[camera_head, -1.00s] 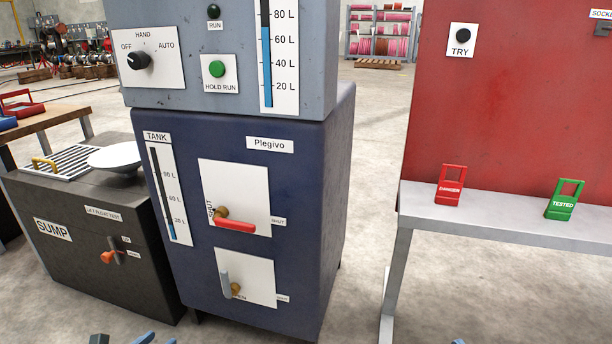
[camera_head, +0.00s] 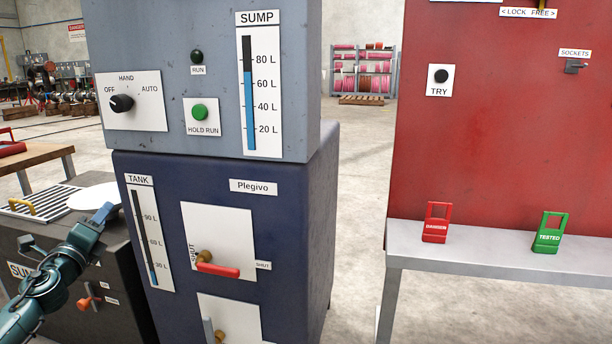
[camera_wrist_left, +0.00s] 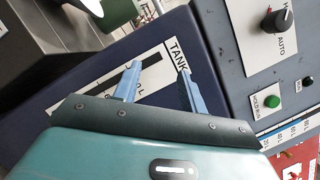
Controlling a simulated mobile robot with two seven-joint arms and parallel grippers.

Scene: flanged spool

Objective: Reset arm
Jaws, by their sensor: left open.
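My left gripper (camera_head: 106,212) comes in from the left in the head view, in front of the sump box and left of the blue tank cabinet (camera_head: 290,230). In the left wrist view its two blue fingers (camera_wrist_left: 158,88) are apart with nothing between them. The TANK gauge (camera_wrist_left: 150,68) lies beyond the fingers. In the head view a red valve handle (camera_head: 218,270) lies level on its white plate, with a grey handle (camera_head: 208,330) standing upright below. My right gripper is not in view.
The grey panel above carries a HAND/OFF/AUTO knob (camera_head: 122,103), a green HOLD RUN button (camera_head: 199,112) and a SUMP gauge (camera_head: 248,95). A grey bench (camera_head: 480,258) at right holds a red DANGER tag (camera_head: 436,224) and a green TESTED tag (camera_head: 550,233). Floor shows between cabinet and bench.

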